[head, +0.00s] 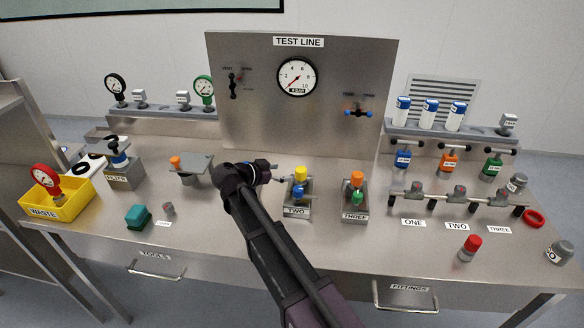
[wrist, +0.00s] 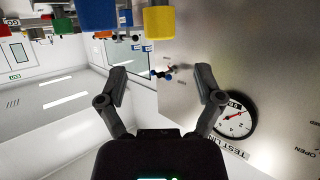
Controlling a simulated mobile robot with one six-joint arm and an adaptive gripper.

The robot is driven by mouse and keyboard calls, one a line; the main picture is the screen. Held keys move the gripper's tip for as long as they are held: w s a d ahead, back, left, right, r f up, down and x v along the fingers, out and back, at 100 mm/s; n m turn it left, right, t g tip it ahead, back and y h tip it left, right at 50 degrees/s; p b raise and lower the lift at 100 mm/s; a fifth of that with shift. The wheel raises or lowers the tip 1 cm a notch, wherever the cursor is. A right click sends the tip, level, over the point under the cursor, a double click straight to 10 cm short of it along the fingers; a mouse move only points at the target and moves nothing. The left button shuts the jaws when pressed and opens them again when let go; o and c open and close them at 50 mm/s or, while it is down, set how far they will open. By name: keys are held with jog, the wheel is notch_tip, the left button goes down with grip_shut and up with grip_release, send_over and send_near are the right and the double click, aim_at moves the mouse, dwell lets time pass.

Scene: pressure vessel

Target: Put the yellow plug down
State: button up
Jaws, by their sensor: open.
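The yellow plug (head: 301,173) is at the top of the fixture labelled TWO (head: 297,211), above blue parts. It appears upright; its exact seating is too small to tell. In the wrist view the yellow plug (wrist: 159,20) is at the top edge, beyond the fingertips. My gripper (head: 281,178) is just left of the plug in the head view, partly hidden by my own arm. In the wrist view my gripper (wrist: 162,82) has its fingers spread wide with nothing between them.
Fixture THREE (head: 354,205), with orange and green parts, stands right of TWO. A grey plate stand with an orange part (head: 190,167) is left of my arm. The yellow WASTE bin (head: 57,200) is far left. The upright TEST LINE panel (head: 330,115) stands behind. Bench front is mostly clear.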

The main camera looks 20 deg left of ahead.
jog(key=shift+p+v, duration=0.4)
jog(key=shift+v, duration=1.3)
jog(key=shift+s, duration=0.1)
